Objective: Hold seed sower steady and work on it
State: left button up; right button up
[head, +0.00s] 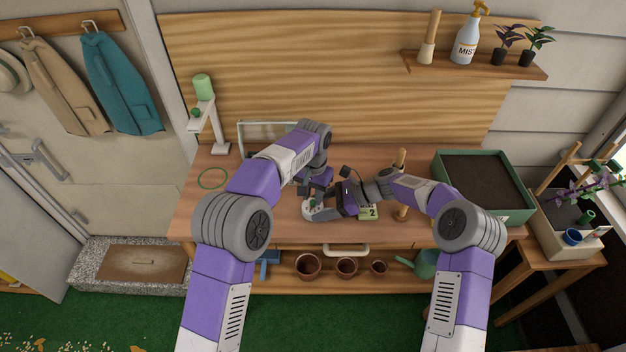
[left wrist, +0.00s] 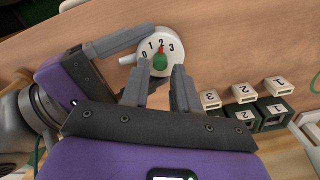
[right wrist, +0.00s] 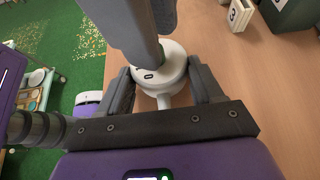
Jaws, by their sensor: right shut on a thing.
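The seed sower (head: 308,207) is a white round body with a dial marked 0 to 3 and a green knob, seen face-on in the left wrist view (left wrist: 146,66). The knob's red pointer is at about 2. My right gripper (right wrist: 165,80) is shut on the sower's round body, one finger on each side. My left gripper (head: 316,197) is over the dial; in its wrist view its fingertips (left wrist: 164,76) are apart, close to the knob. I cannot tell whether they touch it. In the right wrist view a left finger hides much of the dial.
A green planter box with soil (head: 484,180) is at the bench's right. A green ring (head: 212,178) lies at left. Wooden posts (head: 401,160) stand behind and beside my right forearm.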

aim_at(313, 201)
pick_arm(q)
notch_tip(313, 201, up, 10)
jog(key=shift+r, duration=0.2)
dwell(0.3)
pick_arm(e)
jog(key=o, duration=1)
jog(key=shift+c, duration=0.2)
jog(key=shift+a+r+p+v, duration=0.1)
jog(key=shift+r+p+v, duration=0.1)
jog(key=shift+p+v, duration=0.75)
jog(key=shift+a+r+p+v, duration=0.15)
jog(key=shift+p+v, duration=0.3)
jog(key=shift+v, duration=0.85)
pick_arm(q)
notch_tip(313, 201, up, 3)
jog(key=shift+f, duration=0.15)
